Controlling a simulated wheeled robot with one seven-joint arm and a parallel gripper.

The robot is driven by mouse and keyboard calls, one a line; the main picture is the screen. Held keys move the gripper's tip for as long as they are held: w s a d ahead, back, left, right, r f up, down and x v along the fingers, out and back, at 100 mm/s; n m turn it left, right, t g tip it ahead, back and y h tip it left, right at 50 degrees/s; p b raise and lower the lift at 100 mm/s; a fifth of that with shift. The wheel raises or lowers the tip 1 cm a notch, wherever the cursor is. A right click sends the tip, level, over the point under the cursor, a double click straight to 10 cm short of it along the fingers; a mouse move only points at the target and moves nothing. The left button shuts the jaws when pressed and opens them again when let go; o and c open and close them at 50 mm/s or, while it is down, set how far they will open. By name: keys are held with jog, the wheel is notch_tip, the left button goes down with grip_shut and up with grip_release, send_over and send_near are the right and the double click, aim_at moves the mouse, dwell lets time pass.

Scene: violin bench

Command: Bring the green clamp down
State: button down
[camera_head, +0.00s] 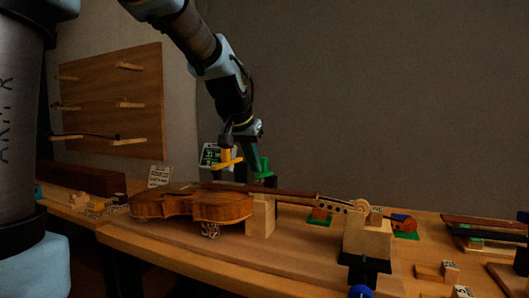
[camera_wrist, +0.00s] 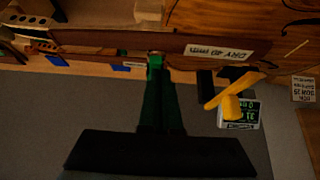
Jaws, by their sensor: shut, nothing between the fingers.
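The green clamp (camera_head: 263,163) is behind the violin's neck in the head view, near the yellow clamp (camera_head: 226,158). The yellow clamp (camera_wrist: 232,95) is right of the bars in the wrist view.
A small screen (camera_head: 209,155) stands behind the yellow clamp. Wooden blocks (camera_head: 261,216) stand under the violin's neck, and a larger block (camera_head: 366,238) holds the scroll end. A pegboard (camera_head: 112,100) hangs on the left wall. The bench front (camera_head: 230,262) is clear.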

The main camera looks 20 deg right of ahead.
jog(key=shift+s+a+f, duration=0.1)
jog(key=shift+s+f, duration=0.05)
jog(key=shift+f, duration=0.25)
dwell(0.4)
jog(key=v, duration=1.1)
jog(key=w+a+f+n+g+y+p, duration=0.1)
jog(key=a+f+n+y+p, duration=0.4)
jog(key=a+f, duration=0.7)
jog(key=s+a+f+n+g+p, duration=0.2)
jog(key=s+a+f+p, duration=0.3)
jog(key=s+a+f, duration=0.3)
jog(key=a+f, duration=0.1)
jog(key=a, duration=0.1)
jog(key=shift+a+f+h, duration=0.2)
jog(key=shift+a+h, duration=0.1)
jog(key=shift+a, duration=0.1)
